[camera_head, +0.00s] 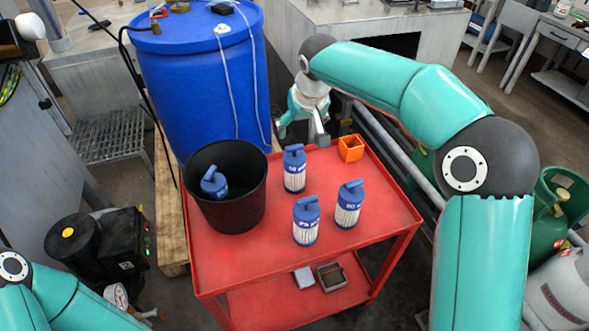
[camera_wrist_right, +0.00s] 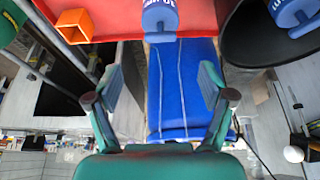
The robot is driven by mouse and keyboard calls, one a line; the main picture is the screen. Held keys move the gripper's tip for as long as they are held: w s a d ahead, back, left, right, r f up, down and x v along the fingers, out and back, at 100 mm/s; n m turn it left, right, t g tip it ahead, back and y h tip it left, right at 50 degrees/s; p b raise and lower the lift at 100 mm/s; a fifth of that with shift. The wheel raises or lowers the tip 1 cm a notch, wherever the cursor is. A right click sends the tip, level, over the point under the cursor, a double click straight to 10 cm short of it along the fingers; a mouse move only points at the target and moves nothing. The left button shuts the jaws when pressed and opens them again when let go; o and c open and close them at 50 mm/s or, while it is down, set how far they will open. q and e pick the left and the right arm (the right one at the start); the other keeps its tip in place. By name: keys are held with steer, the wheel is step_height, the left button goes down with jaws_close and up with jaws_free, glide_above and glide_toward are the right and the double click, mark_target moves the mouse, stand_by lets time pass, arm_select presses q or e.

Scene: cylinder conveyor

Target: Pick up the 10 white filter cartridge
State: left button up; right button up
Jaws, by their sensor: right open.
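Three white filter cartridges with blue caps stand upright on the red cart: one at the back (camera_head: 294,172), one at the right (camera_head: 348,207), one at the front (camera_head: 306,223). Their printed numbers are too small to read surely. Another blue-capped cartridge (camera_head: 214,184) leans inside the black bucket, its lower part hidden. My right gripper (camera_head: 302,130) is open and empty behind the back cartridge, near the cart's far edge. In the right wrist view, the open fingers (camera_wrist_right: 160,97) are apart from a blue cap (camera_wrist_right: 160,16) at the top. Only part of my left arm shows.
The black bucket (camera_head: 247,205) stands on the cart's left side (camera_head: 260,272). An orange open box (camera_head: 351,148) sits at its back right. A blue barrel (camera_head: 185,85) stands behind the cart. Metal rails (camera_head: 397,157) run along the right. The cart's front right is clear.

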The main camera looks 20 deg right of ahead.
mark_target(294, 146)
steer(key=x, duration=0.6)
steer(key=shift+a, duration=0.15)
steer(key=shift+w+f+p, duration=0.3)
steer(key=shift+f+p, duration=0.15)
steer(key=shift+f, duration=0.1)
steer(key=shift+p+x, duration=0.35)
steer(key=shift+x, duration=1.65)
steer(key=shift+r, duration=0.1)
jaws_close()
